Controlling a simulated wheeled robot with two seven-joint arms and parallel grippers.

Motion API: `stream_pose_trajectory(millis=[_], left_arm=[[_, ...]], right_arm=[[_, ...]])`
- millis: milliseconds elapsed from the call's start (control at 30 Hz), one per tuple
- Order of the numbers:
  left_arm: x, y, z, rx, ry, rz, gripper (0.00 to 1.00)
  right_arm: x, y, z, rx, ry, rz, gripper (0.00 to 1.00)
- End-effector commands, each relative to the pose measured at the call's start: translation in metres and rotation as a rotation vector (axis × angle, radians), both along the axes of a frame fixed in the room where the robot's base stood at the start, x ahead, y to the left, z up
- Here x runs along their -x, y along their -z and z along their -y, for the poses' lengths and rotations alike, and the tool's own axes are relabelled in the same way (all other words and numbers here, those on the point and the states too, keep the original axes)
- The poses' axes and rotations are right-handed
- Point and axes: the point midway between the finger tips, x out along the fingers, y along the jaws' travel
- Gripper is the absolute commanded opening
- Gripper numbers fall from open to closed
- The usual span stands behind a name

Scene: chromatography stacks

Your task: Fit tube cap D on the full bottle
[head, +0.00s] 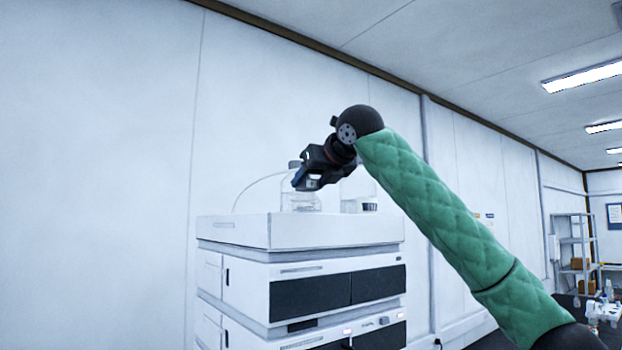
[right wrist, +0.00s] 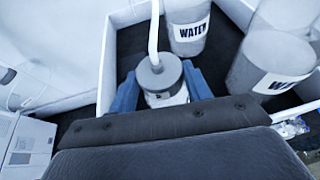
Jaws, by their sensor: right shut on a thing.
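My right gripper (head: 303,182) is at the bottles on top of the instrument stack. In the right wrist view its blue fingers (right wrist: 160,88) are shut on a grey tube cap (right wrist: 157,73) with a white tube rising from it. I cannot read a letter on the cap. I cannot tell which is full. My left gripper is not in view.
The white tray (head: 240,229) tops the stack of instrument modules (head: 290,290). In the right wrist view, bottles labelled WATER (right wrist: 188,30) and (right wrist: 273,78) stand close by the held cap. A thin tube (head: 255,185) arcs down at the left. A wall stands behind.

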Motion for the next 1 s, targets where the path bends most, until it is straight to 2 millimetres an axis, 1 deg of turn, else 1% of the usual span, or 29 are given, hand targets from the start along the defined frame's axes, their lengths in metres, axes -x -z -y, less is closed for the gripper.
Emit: stream_pose_trajectory(millis=[167,200,300,500,600,867,1000], left_arm=[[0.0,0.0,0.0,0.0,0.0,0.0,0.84],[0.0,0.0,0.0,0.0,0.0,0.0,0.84],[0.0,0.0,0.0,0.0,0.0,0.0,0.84],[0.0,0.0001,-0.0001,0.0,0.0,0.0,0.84],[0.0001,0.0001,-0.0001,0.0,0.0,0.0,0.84],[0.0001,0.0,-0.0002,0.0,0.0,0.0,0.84],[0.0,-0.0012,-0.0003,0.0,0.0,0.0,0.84]], right_arm=[[0.0,0.0,-0.0002,0.0,0.0,0.0,0.25],[0.0,0.0,-0.0002,0.0,0.0,0.0,0.57],[0.0,0.0001,-0.0004,0.0,-0.001,0.0,0.74],[-0.0001,0.0002,-0.0004,0.0,-0.001,0.0,0.74],[-0.0001,0.0003,-0.0004,0.0,-0.001,0.0,0.93],[-0.0001,0.0,-0.0004,0.0,-0.001,0.0,0.93],[0.0,-0.0053,-0.0005,0.0,0.0,0.0,0.93]])
